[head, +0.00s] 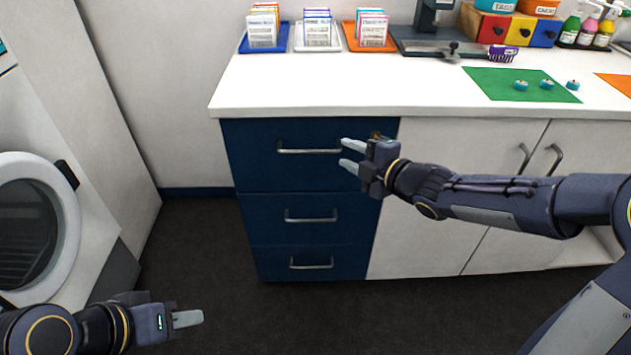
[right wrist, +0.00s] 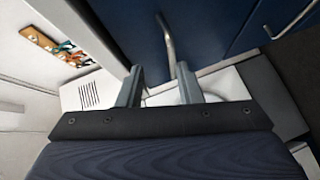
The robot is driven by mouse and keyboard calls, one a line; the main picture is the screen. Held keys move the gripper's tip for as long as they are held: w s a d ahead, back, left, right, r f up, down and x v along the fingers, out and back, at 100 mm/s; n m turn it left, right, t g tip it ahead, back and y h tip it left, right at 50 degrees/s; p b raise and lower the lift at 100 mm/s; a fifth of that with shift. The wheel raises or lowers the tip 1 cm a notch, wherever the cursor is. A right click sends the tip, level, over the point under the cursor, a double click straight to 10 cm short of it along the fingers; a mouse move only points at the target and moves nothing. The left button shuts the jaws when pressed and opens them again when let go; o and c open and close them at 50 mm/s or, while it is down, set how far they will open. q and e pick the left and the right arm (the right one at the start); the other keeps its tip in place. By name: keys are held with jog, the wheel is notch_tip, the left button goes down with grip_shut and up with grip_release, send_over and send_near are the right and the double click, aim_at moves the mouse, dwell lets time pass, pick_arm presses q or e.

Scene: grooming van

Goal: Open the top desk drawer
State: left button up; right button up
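The top desk drawer (head: 250,160) is the tallest of three dark blue drawer fronts under the white counter, and it looks shut. Its silver bar handle (head: 308,151) shows in the head view, and the handle (right wrist: 167,42) also shows in the right wrist view. My right gripper (head: 342,152) is open and empty at the handle's right end. In the right wrist view the handle lies ahead, lined up between the two fingertips (right wrist: 159,68); I cannot tell whether they touch it. My left gripper (head: 200,317) is low at the left, away from the drawers; its finger gap is not visible.
Below are the middle drawer (head: 265,210) and the bottom drawer (head: 270,268). White cupboard doors (head: 450,200) stand to the right. A washer-like machine (head: 40,230) is at the left. The dark floor (head: 190,240) before the drawers is clear. Trays and bottles stand on the counter (head: 420,95).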

aim_at(313, 152)
jog(key=w+a+f, duration=0.1)
jog(key=a, duration=0.1)
jog(key=w+a+f+n+y+b, duration=0.1)
jog(key=w+a, duration=0.1)
jog(key=a, duration=0.1)
jog(key=w+a+f+n+y, duration=0.1)
jog(key=w+a, duration=0.1)
jog(key=a, duration=0.1)
jog(key=shift+w+a+g, duration=0.1)
jog(key=shift+w+g, duration=0.1)
jog(key=shift+g, duration=0.2)
jog(key=shift+c, duration=0.4)
grip_shut()
